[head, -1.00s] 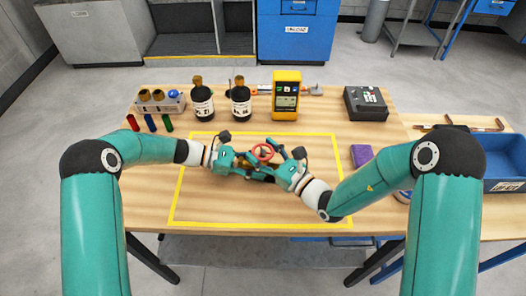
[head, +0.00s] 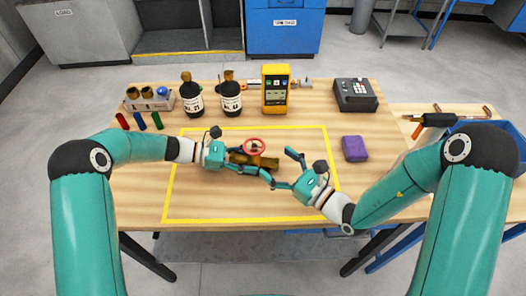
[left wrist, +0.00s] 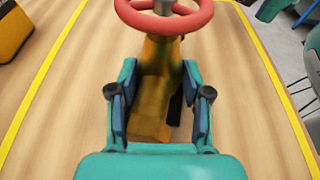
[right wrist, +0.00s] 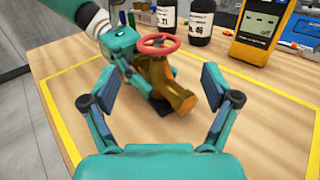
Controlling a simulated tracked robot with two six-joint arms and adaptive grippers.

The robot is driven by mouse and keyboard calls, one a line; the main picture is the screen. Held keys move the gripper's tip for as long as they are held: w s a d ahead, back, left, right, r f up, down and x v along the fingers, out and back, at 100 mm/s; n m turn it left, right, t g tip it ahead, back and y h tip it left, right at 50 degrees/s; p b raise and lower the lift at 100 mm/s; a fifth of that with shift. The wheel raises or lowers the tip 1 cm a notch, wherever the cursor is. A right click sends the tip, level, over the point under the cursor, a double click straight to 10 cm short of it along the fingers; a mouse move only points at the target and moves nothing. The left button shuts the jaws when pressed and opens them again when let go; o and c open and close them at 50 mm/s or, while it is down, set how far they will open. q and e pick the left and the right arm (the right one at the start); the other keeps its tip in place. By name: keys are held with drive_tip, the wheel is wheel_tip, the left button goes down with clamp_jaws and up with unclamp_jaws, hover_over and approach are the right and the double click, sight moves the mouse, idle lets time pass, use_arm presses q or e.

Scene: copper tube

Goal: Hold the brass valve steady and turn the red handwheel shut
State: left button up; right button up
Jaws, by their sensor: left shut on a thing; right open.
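The brass valve (head: 262,161) lies inside the yellow outline on the table, with its red handwheel (head: 254,146) on top. My left gripper (head: 240,163) is shut on the left part of the valve body; in the left wrist view its fingers flank the brass body (left wrist: 153,90), below the handwheel (left wrist: 163,22). My right gripper (head: 281,168) is open and empty, just right of the valve. In the right wrist view the valve's free end (right wrist: 182,98) points between the spread right fingers, and the handwheel (right wrist: 157,43) stands clear of them.
Two dark bottles (head: 231,97), a yellow meter (head: 275,92) and a dark keypad box (head: 355,95) stand at the back. A purple block (head: 355,149) lies right of the outline. A blue bin (head: 505,140) is far right. The outline's front area is clear.

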drive_tip(key=shift+v, duration=2)
use_arm(q)
drive_tip(key=o, duration=0.9)
drive_tip(key=shift+o, duration=0.2)
drive_tip(key=shift+a, duration=0.1)
